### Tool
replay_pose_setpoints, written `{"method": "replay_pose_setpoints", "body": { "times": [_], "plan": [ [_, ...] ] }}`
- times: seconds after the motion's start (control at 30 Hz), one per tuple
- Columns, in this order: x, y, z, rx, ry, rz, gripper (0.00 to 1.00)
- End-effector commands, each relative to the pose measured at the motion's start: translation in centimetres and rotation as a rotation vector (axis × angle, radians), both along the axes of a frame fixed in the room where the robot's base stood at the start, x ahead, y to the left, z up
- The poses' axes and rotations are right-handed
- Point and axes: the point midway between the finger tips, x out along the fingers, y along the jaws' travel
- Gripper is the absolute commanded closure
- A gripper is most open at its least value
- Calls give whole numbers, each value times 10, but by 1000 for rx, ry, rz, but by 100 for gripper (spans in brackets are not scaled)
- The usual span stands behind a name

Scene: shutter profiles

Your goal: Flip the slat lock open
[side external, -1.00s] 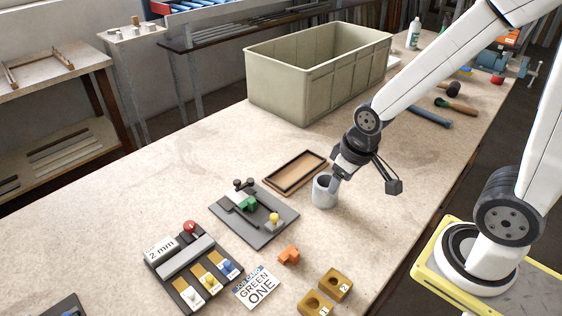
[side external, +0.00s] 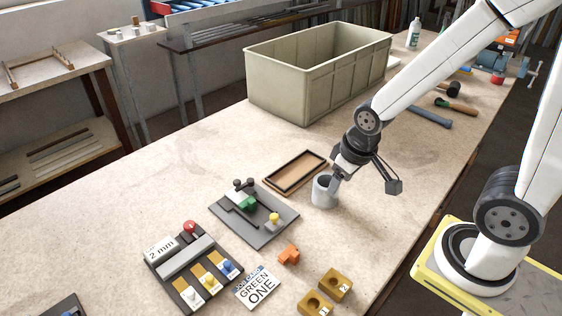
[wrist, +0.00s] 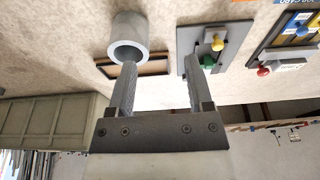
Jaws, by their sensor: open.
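A dark grey plate (side external: 270,230) lies flat on the table in the side view. I cannot tell for certain which part is the slat lock. My gripper (side external: 338,183) is open and well to the right of the plate, close over a grey cup (side external: 324,193). In the wrist view my gripper (wrist: 160,65) has one finger overlapping the cup's rim; contact is unclear.
A wooden tray (side external: 320,160) lies behind the cup. A large olive bin (side external: 290,92) stands farther back. In front are an orange piece (side external: 289,254), brass blocks (side external: 336,284), a GREEN ONE card (side external: 257,287) and a panel with coloured knobs (side external: 181,259).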

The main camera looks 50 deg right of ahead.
Motion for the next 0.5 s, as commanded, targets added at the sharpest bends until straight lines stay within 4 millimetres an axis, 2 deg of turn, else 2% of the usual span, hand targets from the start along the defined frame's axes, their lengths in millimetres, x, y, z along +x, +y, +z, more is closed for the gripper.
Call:
{"method": "replay_pose_setpoints", "body": {
  "times": [0.03, 0.2, 0.5],
  "plan": [
    [0, 0, 0, 0, 0, 0, 49],
    [2, 1, 0, -5, 0, 22, 100],
    [14, 6, 2, -56, -1, 227, 100]
  ]
}}
